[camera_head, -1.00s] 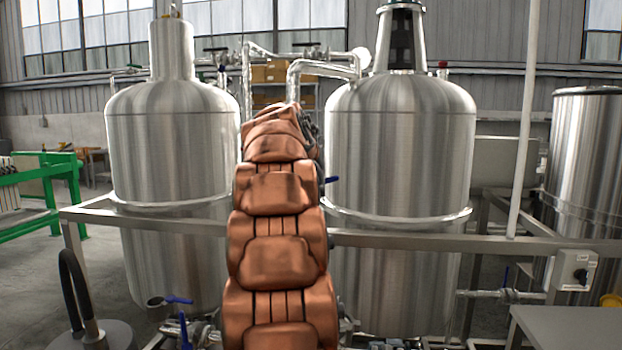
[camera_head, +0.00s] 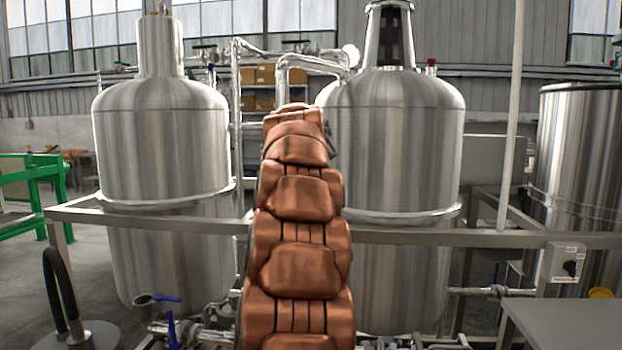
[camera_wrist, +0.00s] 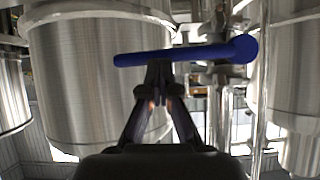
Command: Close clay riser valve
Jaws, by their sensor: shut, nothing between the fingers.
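A blue lever handle (camera_wrist: 185,50) lies across the upper middle of the wrist view, nearly level. Its thick hub end is at the right, by a vertical metal pipe (camera_wrist: 220,110). No label shows that this is the clay riser valve. My gripper (camera_wrist: 159,73) is shut and empty, its fingertips together at the lever's lower edge in the picture, left of the hub. I cannot tell whether they touch it. In the head view my arm hides both gripper and lever.
Two steel tanks, left (camera_head: 160,150) and right (camera_head: 400,150), stand behind a metal rail (camera_head: 490,238). Other blue-handled valves (camera_head: 168,299) sit low at the left. A grey tabletop (camera_head: 565,325) is at the lower right.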

